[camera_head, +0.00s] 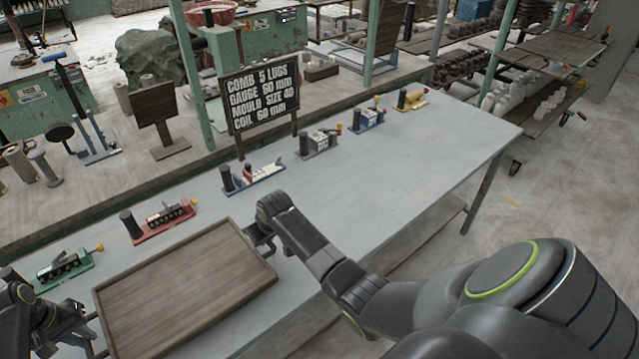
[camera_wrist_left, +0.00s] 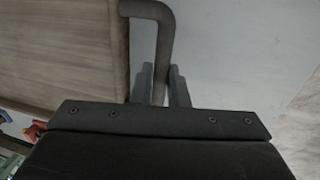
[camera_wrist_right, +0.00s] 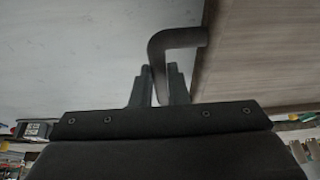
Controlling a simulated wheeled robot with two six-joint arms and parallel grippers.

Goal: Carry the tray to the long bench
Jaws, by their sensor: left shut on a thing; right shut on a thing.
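The tray (camera_head: 185,290) is a flat brown wooden board with a low rim and is empty. It lies over the near left part of the long grey bench (camera_head: 400,170); I cannot tell whether it rests on it or hangs just above. My left gripper (camera_head: 84,316) is shut on the tray's dark bent handle (camera_wrist_left: 152,50) at its left end. My right gripper (camera_head: 264,241) is shut on the other bent handle (camera_wrist_right: 172,42) at the right end. The tray's side also shows in the left wrist view (camera_wrist_left: 60,50) and the right wrist view (camera_wrist_right: 265,55).
A row of small fixtures stands along the bench's back edge: green (camera_head: 65,268), red (camera_head: 160,220), blue (camera_head: 252,178) and others to the right. A black sign (camera_head: 262,93) stands behind them. The bench's middle and right are clear.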

